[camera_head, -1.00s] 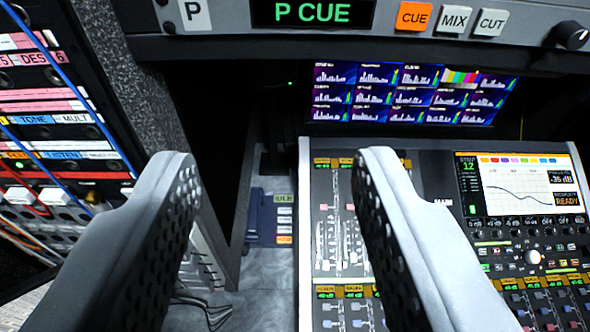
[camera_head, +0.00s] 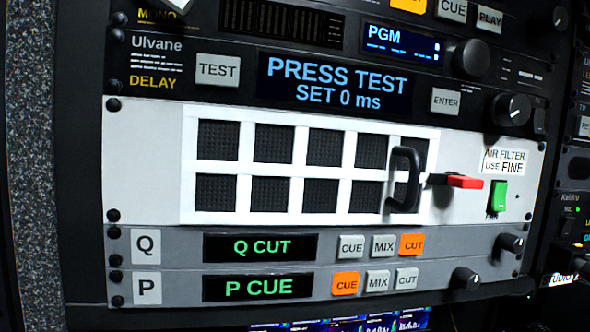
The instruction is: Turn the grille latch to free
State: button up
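The white grille (camera_head: 281,168) sits in a pale panel in the middle of the rack, with dark mesh in two rows of square openings. A black upright pull handle (camera_head: 404,180) stands on its right part. The grille latch (camera_head: 462,181) is a small lever just right of the handle. It lies about level, its red end pointing right and its black end toward the grille's right edge. I cannot tell whether the black end overlaps the edge. My gripper is not in view now.
A green fan switch (camera_head: 498,196) is close to the right of the latch, below an air filter label (camera_head: 505,161). A delay unit (camera_head: 336,84) with a knob (camera_head: 511,109) is above. The Q unit (camera_head: 260,247) and P unit (camera_head: 258,288) are below.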

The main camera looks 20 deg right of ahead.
aim_at(451, 178)
jog(key=u, duration=0.25)
jog(key=k, duration=1.1)
jog(key=z, duration=0.5)
